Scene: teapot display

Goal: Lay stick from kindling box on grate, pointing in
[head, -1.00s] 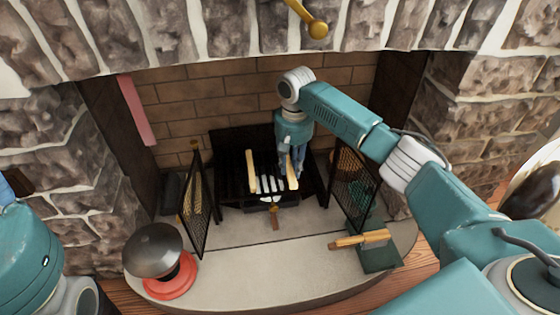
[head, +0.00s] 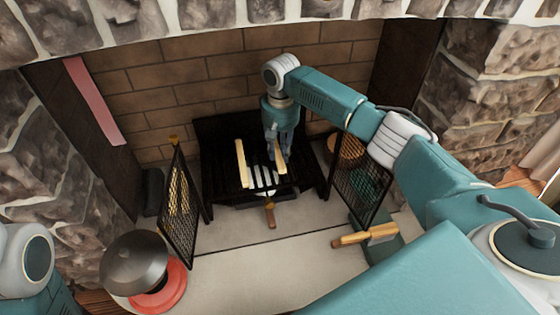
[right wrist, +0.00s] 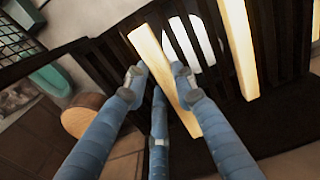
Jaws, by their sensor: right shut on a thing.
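My right gripper (head: 279,152) is over the right part of the black grate (head: 215,165) in the fireplace. It is shut on a pale wooden stick (head: 281,158), which points into the fireplace. A second pale stick (head: 242,163) lies on the grate to the left, apart from the held one, also pointing in. I cannot make out a kindling box for certain. My left gripper is out of view; only part of that arm shows at lower left.
Black mesh screens stand left (head: 180,205) and right (head: 362,180) of the opening. A wooden-handled tool (head: 365,236) lies on the hearth at right. A dark dome on a red base (head: 168,290) stands at lower left. A wooden handle (head: 270,215) projects below the grate.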

